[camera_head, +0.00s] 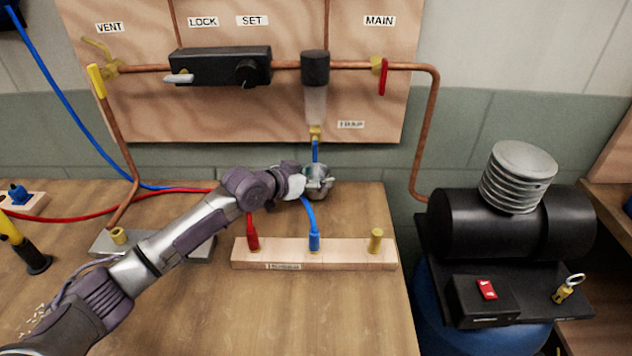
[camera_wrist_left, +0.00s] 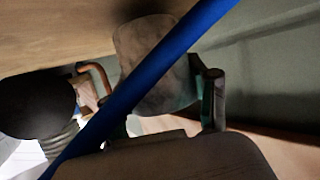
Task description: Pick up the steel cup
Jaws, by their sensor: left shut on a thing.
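The small steel cup (camera_head: 319,187) is at the back of the wooden table, below the clear bowl with a black cap on the board. My left gripper (camera_head: 312,180) reaches it from the left and is shut on it, hiding part of it. In the left wrist view the cup, a grey rounded body (camera_wrist_left: 150,62), lies behind the blue hose, beside one dark finger (camera_wrist_left: 213,98). I cannot tell whether the cup still touches the table. My right gripper is not in view.
A blue hose (camera_head: 309,213) runs close by the gripper to a wooden block (camera_head: 345,255) with red, blue and brass fittings. Copper pipes and valves cover the board (camera_head: 240,115). A black compressor (camera_head: 510,225) stands right of the table. The table's front right is clear.

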